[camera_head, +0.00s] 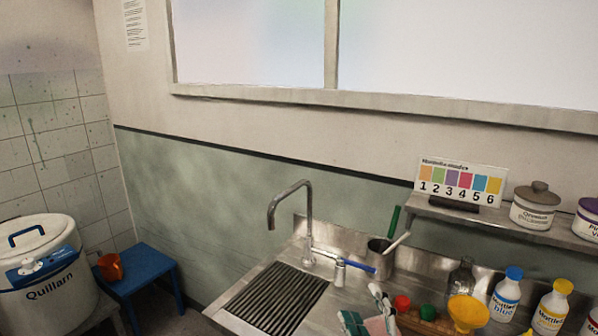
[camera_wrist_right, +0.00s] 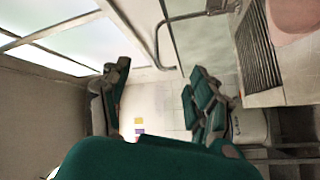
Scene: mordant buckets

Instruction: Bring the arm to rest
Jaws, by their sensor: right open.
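My right gripper (camera_head: 364,308) shows at the bottom of the head view, with its teal and grey fingers apart above the right part of the sink unit. In the right wrist view the gripper (camera_wrist_right: 158,102) is open, with only air between its two fingers. That view is rolled on its side and faces past the tap toward the white bucket. Most of the right arm is out of the frame. My left gripper is not in view.
The tap (camera_head: 290,205) rises beside the ribbed drainboard (camera_head: 275,299). A white Quillarn bucket (camera_head: 45,290) and blue stool (camera_head: 150,270) are at left.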

